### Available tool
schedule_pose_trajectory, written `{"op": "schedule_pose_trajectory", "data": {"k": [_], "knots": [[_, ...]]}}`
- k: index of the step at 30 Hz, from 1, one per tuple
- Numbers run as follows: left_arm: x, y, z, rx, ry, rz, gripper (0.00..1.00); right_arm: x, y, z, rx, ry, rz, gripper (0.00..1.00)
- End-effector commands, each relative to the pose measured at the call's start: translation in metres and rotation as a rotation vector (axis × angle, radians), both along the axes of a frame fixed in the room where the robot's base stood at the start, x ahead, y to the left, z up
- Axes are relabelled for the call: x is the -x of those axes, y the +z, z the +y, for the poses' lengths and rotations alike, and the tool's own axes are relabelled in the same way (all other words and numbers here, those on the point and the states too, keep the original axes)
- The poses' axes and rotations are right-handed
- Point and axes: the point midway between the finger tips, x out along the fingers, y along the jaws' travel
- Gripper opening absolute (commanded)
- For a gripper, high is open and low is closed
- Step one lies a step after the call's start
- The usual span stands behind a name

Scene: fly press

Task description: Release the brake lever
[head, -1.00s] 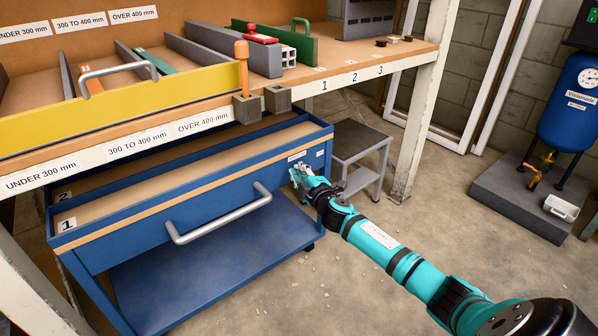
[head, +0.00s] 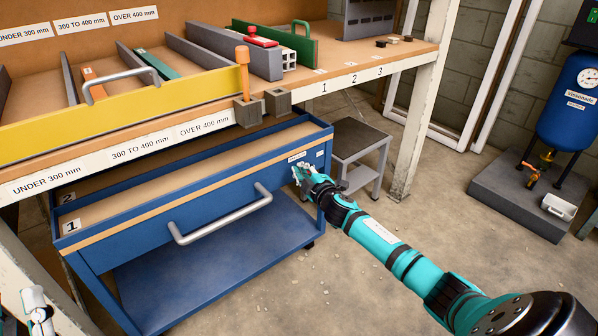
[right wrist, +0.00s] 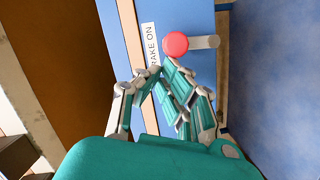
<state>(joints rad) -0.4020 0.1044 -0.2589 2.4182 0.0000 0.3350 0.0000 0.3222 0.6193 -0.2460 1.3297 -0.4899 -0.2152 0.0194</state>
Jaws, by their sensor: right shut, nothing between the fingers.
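The brake lever is a short grey bar with a red knob (right wrist: 176,44) in the right wrist view. It sits on the blue cart face beside a white label (right wrist: 150,46), of which I can read "AKE ON". My right gripper (right wrist: 161,73) is shut and empty, its fingertips just below the knob in that view; contact is unclear. In the head view my right gripper (head: 299,172) is at the right end of the blue cart's front (head: 215,205) and hides the lever. My left gripper (head: 38,306) shows only partly at the lower left; its jaw state is unclear.
A grey handle (head: 220,217) sticks out from the cart front, left of my right gripper. The workbench edge (head: 345,76) overhangs behind. A small grey stool (head: 357,142) stands right of the cart, near a bench leg (head: 412,150).

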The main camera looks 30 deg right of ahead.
Motion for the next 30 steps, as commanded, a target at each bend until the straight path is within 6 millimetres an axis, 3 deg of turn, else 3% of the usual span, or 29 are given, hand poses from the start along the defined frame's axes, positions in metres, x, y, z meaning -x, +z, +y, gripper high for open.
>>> {"op": "schedule_pose_trajectory", "data": {"k": [5, 9, 14, 21, 30], "knots": [[-0.028, -0.031, -0.002, -0.073, 0.014, 0.253, 0.4, 0.0, 0.005, -0.005, -0.067, -0.004, 0.007, 0.0], [-0.044, -0.074, 0.0, -0.145, 0.03, 0.515, 0.4, 0.0, 0.008, -0.01, -0.133, -0.004, 0.012, 0.0], [-0.044, -0.13, 0.009, -0.228, 0.047, 0.831, 0.4, -0.001, 0.009, -0.016, -0.219, -0.003, 0.018, 0.0], [-0.008, -0.205, 0.029, -0.332, 0.069, 1.271, 0.4, -0.002, 0.01, -0.026, -0.345, -0.003, 0.028, 0.0], [0.066, -0.257, 0.056, -0.426, 0.089, 1.726, 0.4, -0.003, 0.008, -0.04, -0.518, -0.003, 0.042, 0.0]]}}
